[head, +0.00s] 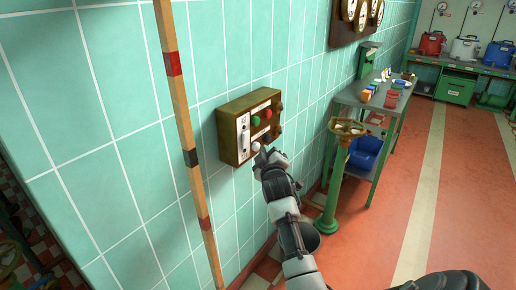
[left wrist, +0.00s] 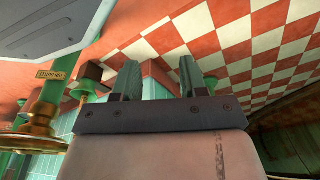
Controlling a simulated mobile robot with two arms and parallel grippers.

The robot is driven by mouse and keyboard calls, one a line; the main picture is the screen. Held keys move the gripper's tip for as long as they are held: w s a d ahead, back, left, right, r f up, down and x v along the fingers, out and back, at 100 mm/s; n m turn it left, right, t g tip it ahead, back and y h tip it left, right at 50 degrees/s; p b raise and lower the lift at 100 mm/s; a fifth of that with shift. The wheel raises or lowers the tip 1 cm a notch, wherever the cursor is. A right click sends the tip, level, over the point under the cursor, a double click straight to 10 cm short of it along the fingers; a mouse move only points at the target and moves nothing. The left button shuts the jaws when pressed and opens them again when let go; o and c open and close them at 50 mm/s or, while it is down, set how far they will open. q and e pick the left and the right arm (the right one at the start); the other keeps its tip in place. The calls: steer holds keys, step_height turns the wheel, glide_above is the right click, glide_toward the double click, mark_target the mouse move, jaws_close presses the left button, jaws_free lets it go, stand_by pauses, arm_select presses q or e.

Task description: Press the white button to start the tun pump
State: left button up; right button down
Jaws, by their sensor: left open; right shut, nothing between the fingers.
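A brass-coloured control box (head: 233,112) is fixed to the tiled wall in the head view. Its front carries a white button (head: 256,146) low down, with a green button (head: 255,120) and a red button (head: 267,113) above it. My right gripper (head: 266,157) is shut and empty, its tip just below and right of the white button. I cannot tell whether the tip touches the button. My left gripper (left wrist: 160,70) shows in the left wrist view, open and empty, away from the box.
A striped wooden pole (head: 181,120) stands left of the box. To the right are a green pedestal with a brass top (head: 348,127) and a green bench (head: 350,95) with small items. A blue bin (head: 365,152) sits under the bench. The red floor beyond is open.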

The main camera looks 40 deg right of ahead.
arm_select(q)
steer(key=shift+w+r, duration=0.4)
steer(key=shift+r, duration=0.1)
arm_select(e)
steer(key=shift+w+a, duration=0.15)
steer(key=shift+w, duration=0.3)
arm_select(q)
steer(key=shift+s, duration=0.15)
arm_select(e)
steer(key=shift+s, duration=0.1)
arm_select(q)
steer(key=shift+s+a+f+p, duration=0.1)
steer(key=shift+s+f+p, duration=0.1)
steer(key=shift+s+f, duration=0.35)
steer(key=shift+s+d+f+p, duration=0.1)
steer(key=shift+s+f+p, duration=0.15)
steer(key=shift+f, duration=0.5)
steer(key=shift+s+a+f+p, duration=0.1)
steer(key=shift+s+f+p, duration=0.05)
steer(key=shift+s+f, duration=0.45)
arm_select(e)
steer(key=shift+s+d, duration=0.25)
steer(key=shift+s, duration=0.5)
arm_select(q)
steer(key=shift+w, duration=0.1)
